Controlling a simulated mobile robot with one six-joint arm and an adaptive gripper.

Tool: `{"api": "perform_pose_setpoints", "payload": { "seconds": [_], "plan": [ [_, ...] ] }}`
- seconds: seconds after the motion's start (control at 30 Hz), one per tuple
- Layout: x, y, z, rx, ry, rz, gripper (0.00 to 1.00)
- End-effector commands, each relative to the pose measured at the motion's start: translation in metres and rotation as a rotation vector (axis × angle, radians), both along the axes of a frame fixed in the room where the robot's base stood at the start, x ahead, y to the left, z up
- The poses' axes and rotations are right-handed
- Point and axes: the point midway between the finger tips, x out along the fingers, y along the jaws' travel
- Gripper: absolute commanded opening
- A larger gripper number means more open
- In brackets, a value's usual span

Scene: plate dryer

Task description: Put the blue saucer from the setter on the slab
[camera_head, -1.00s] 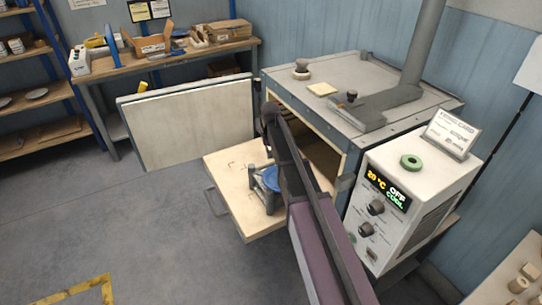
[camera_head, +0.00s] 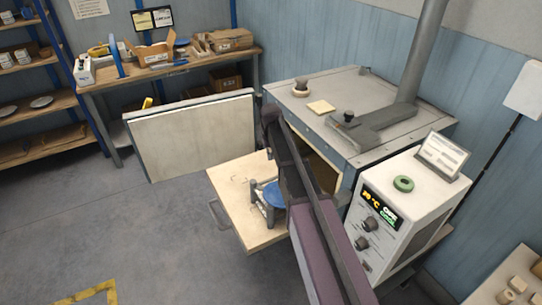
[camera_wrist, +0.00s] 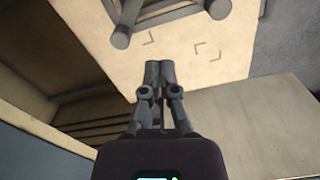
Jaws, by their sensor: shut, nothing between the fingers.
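The blue saucer (camera_head: 274,194) sits in the grey setter (camera_head: 257,206), partly hidden by my arm in the head view. The setter stands on the pale slab (camera_head: 232,184), which extends out from the kiln's front opening. In the wrist view, grey posts and bars of the setter (camera_wrist: 122,38) show at the top, on the slab (camera_wrist: 180,62) with dark corner marks. My gripper (camera_wrist: 160,66) is shut and empty, its fingertips together below the setter's bars in the picture. The saucer does not show in the wrist view. My arm hides my fingertips in the head view.
The kiln (camera_head: 345,95) stands behind the slab, with a control box (camera_head: 405,205) to its right. The kiln door (camera_head: 195,135) stands open to the left. A workbench (camera_head: 170,65) with boxes is at the back.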

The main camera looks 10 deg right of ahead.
Motion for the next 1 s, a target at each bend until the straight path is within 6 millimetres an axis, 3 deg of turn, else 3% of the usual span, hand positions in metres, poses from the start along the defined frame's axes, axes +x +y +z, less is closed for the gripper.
{"api": "perform_pose_setpoints", "payload": {
  "seconds": [0.43,0.47,0.63,0.67,0.87,1.0],
  "plan": [
    [0.0,0.0,0.004,0.0,0.0,0.0,0.0],
    [0.0,0.0,0.004,0.0,0.0,0.0,0.03],
    [-0.006,0.0,0.003,0.0,0.0,-0.001,0.54],
    [-0.009,-0.001,0.003,0.0,0.0,-0.002,0.54],
    [-0.049,-0.002,-0.001,0.0,0.0,-0.008,0.54],
    [-0.096,-0.004,-0.005,0.0,0.0,-0.016,0.54]
  ]
}}
